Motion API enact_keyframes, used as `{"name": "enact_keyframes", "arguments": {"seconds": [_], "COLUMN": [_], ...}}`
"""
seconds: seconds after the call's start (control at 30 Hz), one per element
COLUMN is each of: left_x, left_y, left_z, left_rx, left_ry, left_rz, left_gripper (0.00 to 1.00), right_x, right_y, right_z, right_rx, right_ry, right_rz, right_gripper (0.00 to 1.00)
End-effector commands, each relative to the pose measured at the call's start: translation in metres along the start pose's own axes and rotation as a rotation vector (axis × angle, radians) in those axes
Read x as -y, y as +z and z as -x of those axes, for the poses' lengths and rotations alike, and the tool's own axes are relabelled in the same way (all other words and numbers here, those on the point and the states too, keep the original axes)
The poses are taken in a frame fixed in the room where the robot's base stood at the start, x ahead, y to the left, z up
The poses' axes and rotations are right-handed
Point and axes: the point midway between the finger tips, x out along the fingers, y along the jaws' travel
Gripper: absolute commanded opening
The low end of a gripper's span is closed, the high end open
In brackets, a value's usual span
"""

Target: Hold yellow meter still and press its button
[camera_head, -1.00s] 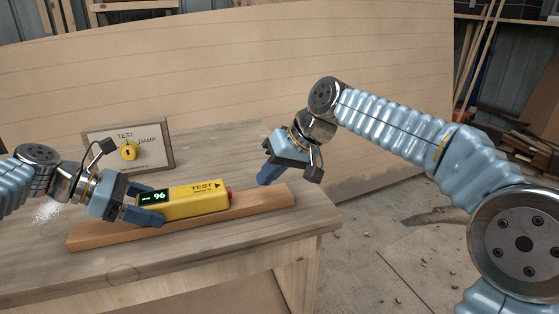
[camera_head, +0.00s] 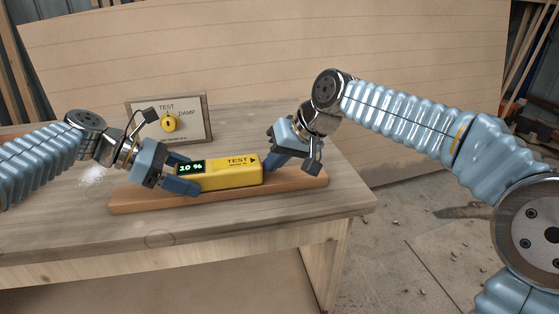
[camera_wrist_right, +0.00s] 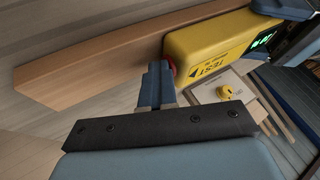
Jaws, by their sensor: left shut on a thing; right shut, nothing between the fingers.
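The yellow meter (camera_head: 220,176) lies along a wooden strip (camera_head: 300,183) on the bench, its lit green display reading what looks like "10 %". My left gripper (camera_head: 190,175) is shut on the meter's display end. My right gripper (camera_head: 268,167) is shut and empty, its fingertips at the meter's right end. In the right wrist view, the fingertips (camera_wrist_right: 158,68) meet the red button (camera_wrist_right: 168,73) on the end of the meter (camera_wrist_right: 210,45) and appear to touch it. In the head view the button is hidden behind those fingers.
A framed panel (camera_head: 195,132) marked TEST and DAMP, with a yellow knob (camera_head: 168,123), stands behind the meter. White powder (camera_head: 95,176) lies on the bench (camera_head: 230,218) at the left. A large board (camera_head: 270,60) rises behind. The bench's front is clear.

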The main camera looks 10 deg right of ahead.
Motion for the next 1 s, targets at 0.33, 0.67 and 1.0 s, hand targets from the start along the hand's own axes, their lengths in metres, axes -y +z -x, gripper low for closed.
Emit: {"name": "enact_keyframes", "arguments": {"seconds": [0.33, 0.67, 1.0], "left_x": [0.001, 0.001, 0.001], "left_y": [0.003, 0.002, 0.002], "left_z": [-0.003, -0.002, -0.002], "left_rx": [0.004, 0.003, 0.002], "left_ry": [-0.006, -0.005, -0.003], "left_rz": [-0.003, -0.003, -0.002], "left_gripper": [0.41, 0.41, 0.41], "right_x": [0.008, -0.034, -0.032], "right_y": [0.002, 0.0, 0.0], "right_z": [-0.003, 0.021, 0.095], "right_rx": [0.006, -0.001, 0.0], "right_ry": [-0.009, -0.002, -0.002], "right_rz": [0.005, -0.002, 0.0], "right_gripper": [0.0, 0.0, 0.0]}}
